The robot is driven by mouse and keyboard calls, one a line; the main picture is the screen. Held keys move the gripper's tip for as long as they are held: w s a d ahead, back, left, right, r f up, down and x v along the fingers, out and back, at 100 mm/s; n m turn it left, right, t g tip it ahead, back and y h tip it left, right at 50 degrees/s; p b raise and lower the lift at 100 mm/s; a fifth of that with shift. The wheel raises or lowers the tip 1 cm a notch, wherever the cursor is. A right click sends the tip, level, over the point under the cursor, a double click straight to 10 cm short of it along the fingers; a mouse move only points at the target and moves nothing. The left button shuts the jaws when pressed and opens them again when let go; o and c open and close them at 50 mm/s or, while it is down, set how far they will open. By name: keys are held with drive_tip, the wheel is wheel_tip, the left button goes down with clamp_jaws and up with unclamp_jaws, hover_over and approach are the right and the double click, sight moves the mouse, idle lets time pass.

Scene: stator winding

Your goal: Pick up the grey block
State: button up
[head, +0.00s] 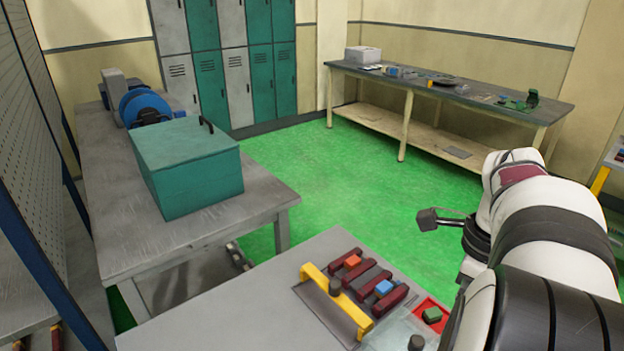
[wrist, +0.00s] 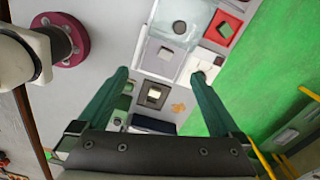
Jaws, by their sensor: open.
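My gripper (wrist: 158,76) shows in the wrist view with two dark green fingers spread wide, with nothing held between them. Below the gap is a small pale grey square block (wrist: 153,94) in a dark surround, a little nearer the palm than the fingertips. This looks like the grey block, but I cannot be sure. The fingers stand apart from both as far as I can tell. In the head view my arm hides that part of the table, and the gripper is not visible.
A red tray (wrist: 239,19) lies beyond the right finger. The head view shows the table (head: 215,325) with a yellow handle (head: 315,278), dark red bars, an orange block (head: 352,262) and a blue block (head: 383,288). A teal box (head: 190,170) stands on another table. Green floor lies beyond.

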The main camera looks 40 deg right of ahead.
drive_tip(key=w+a+f+n, duration=0.2)
drive_tip(key=w+a+n, duration=0.1)
drive_tip(key=a+n, duration=0.6)
drive_tip(key=w+a+f+n, duration=0.2)
drive_tip(key=a+n, duration=0.7)
drive_tip(key=a, duration=0.5)
drive_tip(key=shift+w+a+n+y, duration=0.25)
drive_tip(key=shift+w+n+y, duration=0.15)
drive_tip(key=shift+w, duration=0.45)
drive_tip(key=s+a+n, duration=0.1)
drive_tip(key=a+n, duration=0.1)
drive_tip(key=a, duration=0.1)
drive_tip(key=s+a+f+n, duration=0.1)
drive_tip(key=s+a+n, duration=0.1)
drive_tip(key=a+n, duration=0.1)
drive_tip(key=s+a+n, duration=0.2)
drive_tip(key=a+n, duration=0.1)
drive_tip(key=shift+a+f+y, duration=0.2)
drive_tip(key=shift+f+y, duration=0.1)
drive_tip(key=shift+y, duration=0.1)
drive_tip(key=shift+c, duration=0.9)
drive_tip(key=shift+s+a+n, duration=0.1)
drive_tip(key=shift+a+n, duration=0.05)
drive_tip(key=shift+n, duration=0.25)
drive_tip(key=shift+c, duration=1.1)
drive_tip(key=c, duration=0.4)
drive_tip(key=shift+c, duration=0.4)
